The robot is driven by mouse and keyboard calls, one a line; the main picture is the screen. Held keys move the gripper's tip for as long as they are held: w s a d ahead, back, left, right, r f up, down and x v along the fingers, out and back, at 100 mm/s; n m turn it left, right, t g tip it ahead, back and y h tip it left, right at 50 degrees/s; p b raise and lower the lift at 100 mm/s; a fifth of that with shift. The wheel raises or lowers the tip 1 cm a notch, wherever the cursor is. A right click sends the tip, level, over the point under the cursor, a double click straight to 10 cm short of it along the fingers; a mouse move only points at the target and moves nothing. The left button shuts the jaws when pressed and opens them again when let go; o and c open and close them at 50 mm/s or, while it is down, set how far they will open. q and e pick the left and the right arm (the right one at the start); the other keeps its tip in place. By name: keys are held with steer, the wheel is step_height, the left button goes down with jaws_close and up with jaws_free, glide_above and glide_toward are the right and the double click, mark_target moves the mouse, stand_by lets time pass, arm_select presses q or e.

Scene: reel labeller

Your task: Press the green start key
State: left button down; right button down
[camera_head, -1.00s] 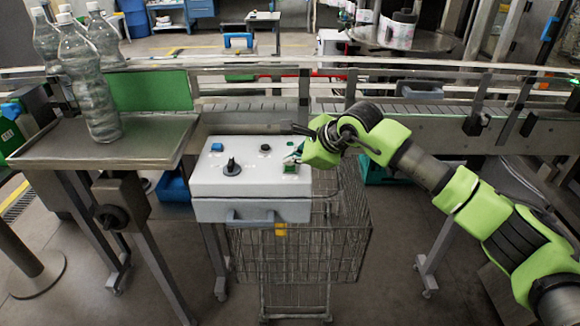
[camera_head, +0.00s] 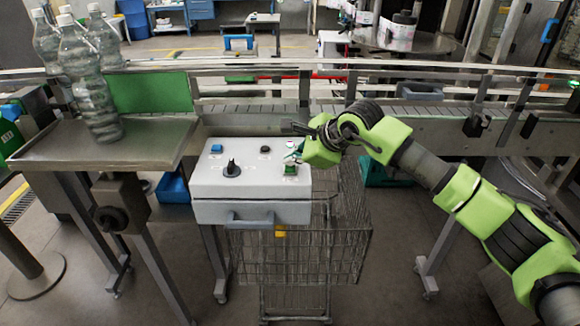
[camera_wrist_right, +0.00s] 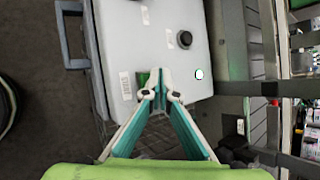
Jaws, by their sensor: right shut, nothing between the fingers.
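The green start key (camera_head: 290,169) sits on the right of the top of a pale grey control box (camera_head: 212,184). In the right wrist view the green key (camera_wrist_right: 143,80) shows just left of the fingertips and is partly covered by them. My right gripper (camera_head: 292,158) is above that side of the box, pointing down. Its fingertips (camera_wrist_right: 162,74) meet in the right wrist view, with nothing between them. They are close to the key; I cannot tell if they touch it. My left gripper is not in view.
The box also carries a black rotary knob (camera_head: 231,168), a blue key (camera_head: 217,148) and a black button (camera_head: 265,149). A pale round lamp (camera_wrist_right: 199,74) is lit right of the fingers. Clear bottles (camera_head: 92,90) stand on a steel table. A wire cart (camera_head: 300,255) is below.

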mark_target(292, 169)
steer(key=shift+r, duration=0.4)
steer(key=shift+r+p, duration=0.85)
steer(key=shift+r, duration=1.7)
